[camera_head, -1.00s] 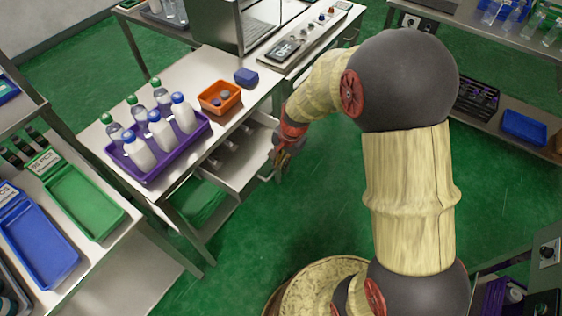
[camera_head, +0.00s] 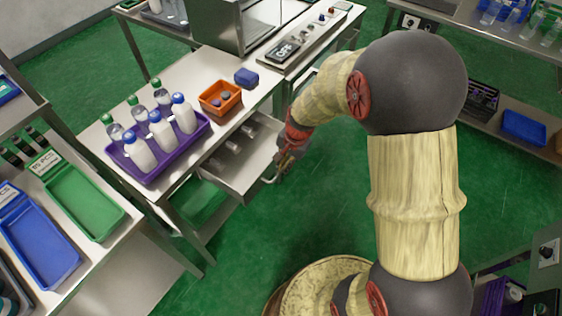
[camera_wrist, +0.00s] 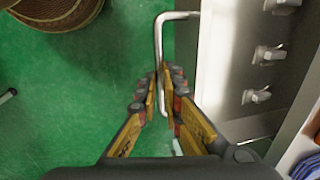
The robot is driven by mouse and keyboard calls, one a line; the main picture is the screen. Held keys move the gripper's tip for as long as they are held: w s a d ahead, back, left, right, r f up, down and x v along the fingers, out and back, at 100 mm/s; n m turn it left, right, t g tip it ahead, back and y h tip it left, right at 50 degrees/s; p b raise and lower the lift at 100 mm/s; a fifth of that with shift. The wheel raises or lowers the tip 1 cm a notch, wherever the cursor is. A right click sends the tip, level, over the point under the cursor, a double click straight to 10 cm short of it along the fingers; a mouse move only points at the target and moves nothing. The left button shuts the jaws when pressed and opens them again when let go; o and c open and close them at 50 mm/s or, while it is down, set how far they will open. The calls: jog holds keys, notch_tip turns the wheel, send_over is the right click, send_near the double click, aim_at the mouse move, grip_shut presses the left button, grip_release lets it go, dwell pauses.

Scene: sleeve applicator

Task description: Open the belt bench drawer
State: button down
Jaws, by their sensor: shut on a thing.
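The belt bench drawer (camera_head: 243,163) is a grey metal tray under the steel bench top (camera_head: 205,125). It stands partly pulled out, with several small grey pieces inside, which also show in the wrist view. Its bar handle (camera_wrist: 159,42) runs along the drawer front in the wrist view. My gripper (camera_wrist: 165,98) is shut on this handle, with one finger on each side of the bar. In the head view my gripper (camera_head: 284,166) is at the drawer's front right, and the grip itself is small and partly hidden.
A rack with a green tray (camera_head: 88,202) and a blue tray (camera_head: 38,240) stands at left. Green floor is clear before the drawer.

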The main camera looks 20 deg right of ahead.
jog(key=s+d, duration=0.1)
jog(key=s, duration=0.1)
jog(key=s+d, duration=0.2)
jog(key=shift+s+p, duration=0.15)
jog(key=shift+p, duration=0.15)
jog(key=c, duration=2)
grip_release()
jog(key=shift+o, duration=0.4)
jog(key=shift+r, duration=0.1)
notch_tip(320, 180, up, 12)
jog(key=s+d, duration=0.1)
jog(key=s, duration=0.1)
jog(key=shift+d+f, duration=0.2)
jog(key=shift+d, duration=0.05)
jog(key=shift+w, duration=0.1)
